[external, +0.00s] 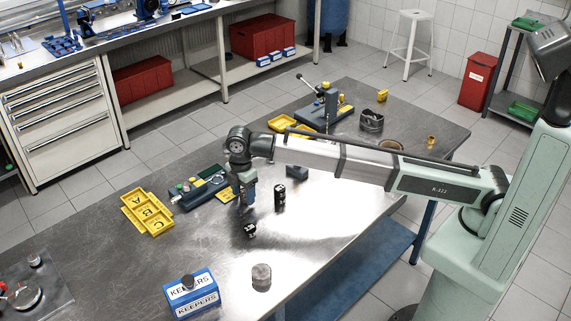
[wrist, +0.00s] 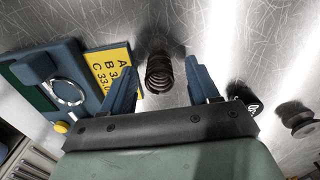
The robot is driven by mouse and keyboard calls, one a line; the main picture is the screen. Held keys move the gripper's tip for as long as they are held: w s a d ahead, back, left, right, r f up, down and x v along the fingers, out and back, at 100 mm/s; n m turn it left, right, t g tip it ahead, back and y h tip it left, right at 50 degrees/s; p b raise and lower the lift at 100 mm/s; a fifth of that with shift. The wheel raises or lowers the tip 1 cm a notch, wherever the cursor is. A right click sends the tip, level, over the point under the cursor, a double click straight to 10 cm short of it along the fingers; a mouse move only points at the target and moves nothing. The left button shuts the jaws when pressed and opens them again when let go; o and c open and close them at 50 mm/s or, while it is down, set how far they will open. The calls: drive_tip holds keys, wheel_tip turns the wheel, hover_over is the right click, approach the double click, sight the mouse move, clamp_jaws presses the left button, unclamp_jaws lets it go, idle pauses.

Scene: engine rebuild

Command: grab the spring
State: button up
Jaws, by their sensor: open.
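The spring (wrist: 160,74) is a dark, coppery coil on the metal table, seen nearly end-on in the wrist view. My gripper (wrist: 163,80) is open, with one blue finger to the left of the spring and one to its right. There is a gap on each side, and neither finger appears to touch it. How far above the table the fingertips are is hard to tell. In the external view my gripper (external: 243,196) points down over the table, and I cannot make out the spring there.
A yellow card (wrist: 122,60) lies close by the left finger, beside a blue fixture (wrist: 62,62) with a ring. A black labelled part (external: 250,230) and a black cylinder (external: 280,197) stand near my gripper. A KEEPERS box (external: 191,294) and grey cylinder (external: 261,278) stand nearer the front.

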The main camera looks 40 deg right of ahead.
drive_tip(key=shift+f, duration=0.15)
drive_tip(key=c, duration=1.1)
